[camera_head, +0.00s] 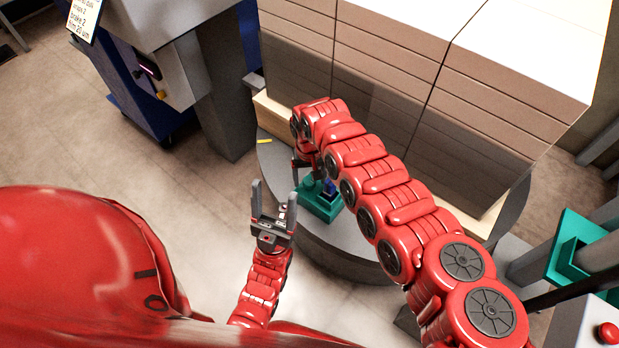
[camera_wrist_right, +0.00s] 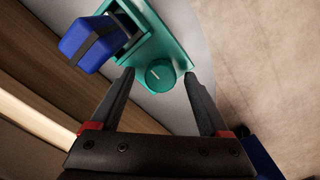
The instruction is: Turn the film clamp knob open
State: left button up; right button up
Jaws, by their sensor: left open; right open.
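The film clamp is a teal block (camera_head: 320,208) on the grey round platform in the head view. Its round teal knob (camera_wrist_right: 160,74) has a pale line mark and shows in the right wrist view. A blue lever-like part (camera_wrist_right: 88,45) sits at the clamp's left there. My right gripper (camera_wrist_right: 157,77) is open, its fingertips apart on either side of the knob in the picture; I cannot tell whether they touch it. In the head view the right arm partly hides this spot. My left gripper (camera_head: 274,203) is open and empty, left of the clamp.
A tall stack of wrapped reams (camera_head: 420,90) stands on a pallet right behind the clamp. A grey post and machine (camera_head: 190,70) stand at the upper left. A red button (camera_head: 608,333) is at the lower right. Floor is clear on the left.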

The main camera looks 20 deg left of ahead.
grip_shut()
dwell(0.3)
jog(key=n+b, duration=0.1)
jog(key=n, duration=0.2)
jog(key=shift+n, duration=0.4)
jog(key=n+b, duration=0.1)
jog(key=n, duration=0.4)
jog(key=shift+b, duration=0.4)
jog(key=n+b, duration=0.1)
jog(key=n, duration=0.4)
jog(key=shift+w+a, duration=0.1)
jog(key=shift+r+n+b, duration=0.15)
jog(key=shift+n+b, duration=0.4)
jog(key=shift+n, duration=1.55)
